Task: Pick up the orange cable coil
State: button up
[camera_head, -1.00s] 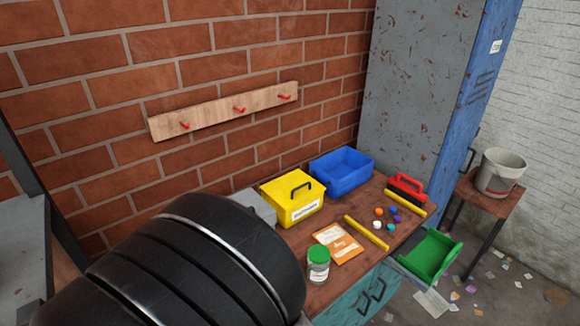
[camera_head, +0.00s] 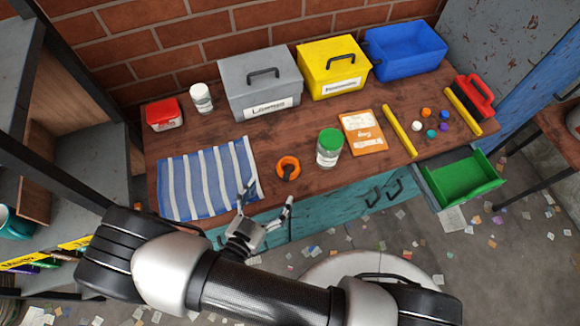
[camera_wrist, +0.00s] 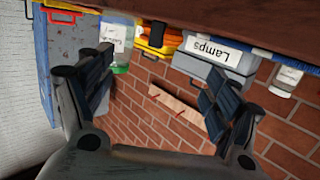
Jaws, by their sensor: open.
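The orange cable coil (camera_head: 288,168) lies flat near the front edge of the wooden workbench (camera_head: 300,137), between the striped cloth and the green-lidded jar. My gripper (camera_head: 268,195) is open and empty at the bench's front edge, just in front of the coil and apart from it. In the wrist view the open fingers of my gripper (camera_wrist: 157,82) point toward the brick wall, with the bench along the top of the picture. An orange patch shows there by the yellow box, but I cannot tell whether it is the coil.
The striped cloth (camera_head: 208,180) lies left of the coil, the green-lidded jar (camera_head: 329,150) right of it. An orange packet (camera_head: 362,133) is beyond the jar. Grey (camera_head: 260,82), yellow (camera_head: 333,67) and blue (camera_head: 405,50) boxes stand behind. A green drawer (camera_head: 465,178) juts out right.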

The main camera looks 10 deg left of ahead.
jog(key=b, duration=0.1)
send_near(291, 161)
jog(key=x, duration=0.2)
jog(key=shift+w+d+r, duration=0.15)
jog(key=shift+w, duration=0.25)
jog(key=x, duration=0.1)
jog(key=b+x, duration=0.1)
jog(key=x, duration=0.1)
jog(key=b+x, duration=0.1)
jog(key=shift+d+f, duration=0.1)
jog(key=shift+f, duration=0.25)
jog(key=shift+w+d, duration=0.1)
jog(key=shift+w, duration=0.45)
jog(key=shift+c, duration=0.4)
jog(key=c, duration=1.2)
jog(key=shift+r, duration=0.1)
